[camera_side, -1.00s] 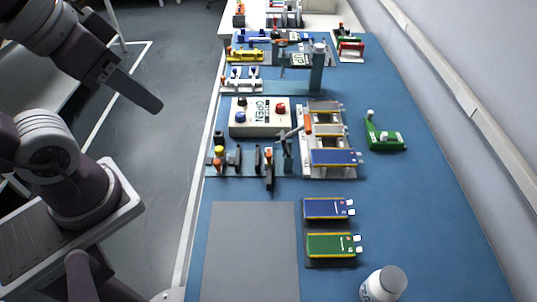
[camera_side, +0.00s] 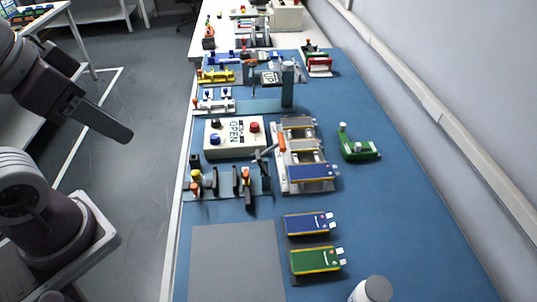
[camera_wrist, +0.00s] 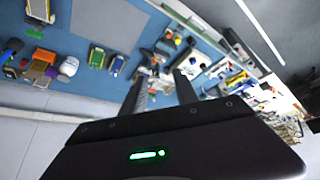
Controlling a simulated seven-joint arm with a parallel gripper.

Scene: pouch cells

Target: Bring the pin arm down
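A thin dark upright piece with an orange tip (camera_side: 252,64) stands just left of the sign. A dark jointed lever (camera_side: 262,157) is raised beside the white cell fixture (camera_side: 292,185). I cannot tell for sure which of these is the pin arm. My gripper (camera_side: 128,134) hangs over the floor left of the table, away from all of them. In the wrist view its two fingers (camera_wrist: 162,78) are apart with nothing between them.
Blue (camera_side: 306,223) and green (camera_side: 314,260) pouch cells lie near the front beside a bare grey mat (camera_side: 235,265). A green clamp (camera_side: 358,146) stands at right. Several small tools fill the left edge.

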